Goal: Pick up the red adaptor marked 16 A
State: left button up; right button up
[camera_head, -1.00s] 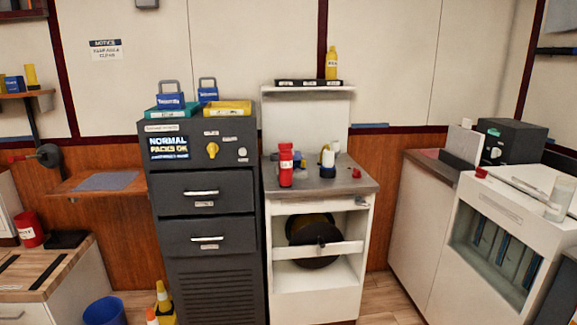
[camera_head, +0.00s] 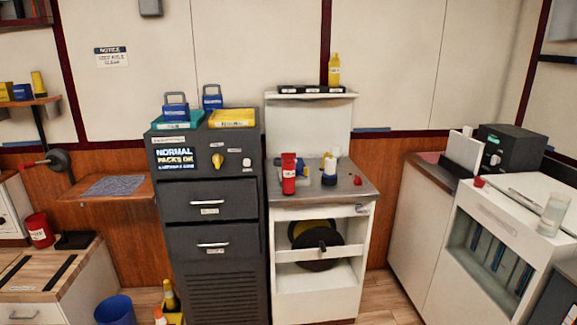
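A red upright object with a pale label (camera_head: 289,173) stands on the grey top of the white stand in the middle. A small red piece (camera_head: 357,180) lies near the right side of that same top. Another small red piece (camera_head: 479,181) sits on the white cabinet at the right. The markings on these are too small to read, so I cannot tell which is the adaptor marked 16 A. Neither of my grippers is in view.
A dark drawer cabinet (camera_head: 209,200) adjoins the stand on the left. A blue bin (camera_head: 115,310) and a yellow item (camera_head: 171,300) are on the floor in front. A red canister (camera_head: 39,230) stands far left.

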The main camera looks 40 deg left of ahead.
aim_at(287, 169)
jog(key=i+j+u, duration=0.25)
jog(key=i+j, duration=0.25)
jog(key=j, duration=0.15)
jog(key=i+j+u, duration=0.25)
jog(key=i+j, duration=0.3)
